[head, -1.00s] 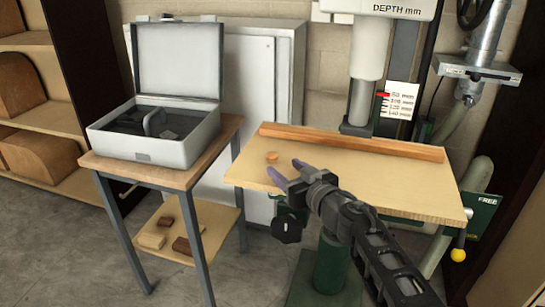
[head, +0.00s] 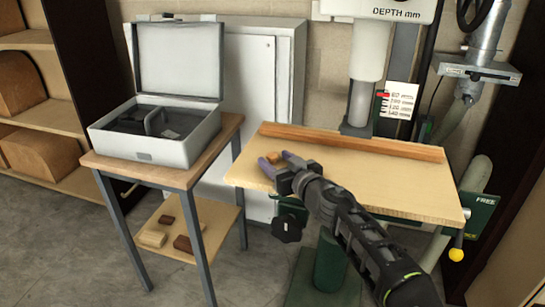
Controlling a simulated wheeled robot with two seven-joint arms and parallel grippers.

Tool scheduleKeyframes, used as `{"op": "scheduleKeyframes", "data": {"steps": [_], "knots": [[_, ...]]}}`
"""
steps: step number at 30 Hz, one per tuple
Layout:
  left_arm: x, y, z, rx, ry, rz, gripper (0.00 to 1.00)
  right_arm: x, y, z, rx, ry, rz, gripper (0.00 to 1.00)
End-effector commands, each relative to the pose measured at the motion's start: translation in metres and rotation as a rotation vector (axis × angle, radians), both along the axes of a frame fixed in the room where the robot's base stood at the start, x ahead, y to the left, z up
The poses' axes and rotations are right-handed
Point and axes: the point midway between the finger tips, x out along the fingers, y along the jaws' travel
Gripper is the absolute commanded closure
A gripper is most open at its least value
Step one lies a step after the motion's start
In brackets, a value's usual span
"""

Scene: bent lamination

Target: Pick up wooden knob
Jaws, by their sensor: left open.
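The wooden knob (head: 274,157) is a small, light brown piece on the pale wooden drill-press table (head: 390,187), near its left end. My left gripper (head: 277,163) is over the table, and its arm crosses the picture from the bottom right. Its two purple-grey fingertips are apart, one at each side of the knob in the picture. The knob shows at the gap between them. I cannot tell whether the fingers touch it. My right gripper is not in view.
A wooden fence (head: 350,143) runs along the table's back edge. The drill-press column and head (head: 367,60) stand behind it. An open grey case (head: 160,145) sits on a side table at the left, with wood blocks (head: 180,232) on its lower shelf.

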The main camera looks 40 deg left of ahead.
Motion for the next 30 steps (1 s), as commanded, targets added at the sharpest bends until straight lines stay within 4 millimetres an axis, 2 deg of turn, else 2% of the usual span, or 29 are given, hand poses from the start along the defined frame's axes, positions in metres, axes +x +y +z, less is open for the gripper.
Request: {"op": "scheduleKeyframes", "data": {"steps": [13,30], "knots": [[-0.0004,-0.0003,0.0,0.0,0.0,0.001,0.46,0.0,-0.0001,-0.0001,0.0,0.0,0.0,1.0],[-0.0004,-0.0003,0.0001,0.0,0.0,0.001,0.93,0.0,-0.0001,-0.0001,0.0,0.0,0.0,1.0]]}}
